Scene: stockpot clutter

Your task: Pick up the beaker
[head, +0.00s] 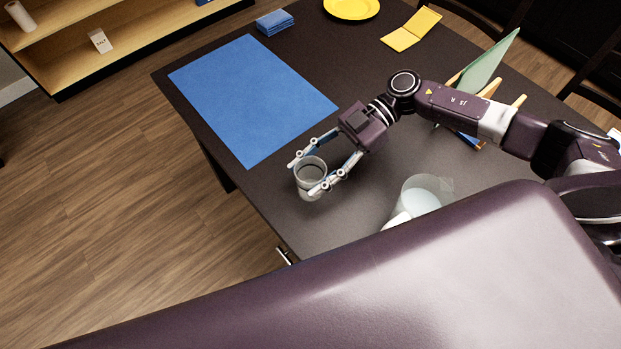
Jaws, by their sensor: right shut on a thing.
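The beaker (309,184), a small clear-grey cup with an open round rim, is near the table's front-left edge in the head view. It looks upright. My right gripper (304,177) has its two fingers on opposite sides of the beaker and is shut on it. The fingers cover parts of its sides. I cannot tell whether its base touches the table. My left gripper is not in view.
A translucent jug-like container (424,192) with pale contents stands right of the beaker, partly hidden by my body. A blue mat (250,100) lies beyond on the dark table (330,75). A rack with upright boards (487,68) stands right, behind my arm.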

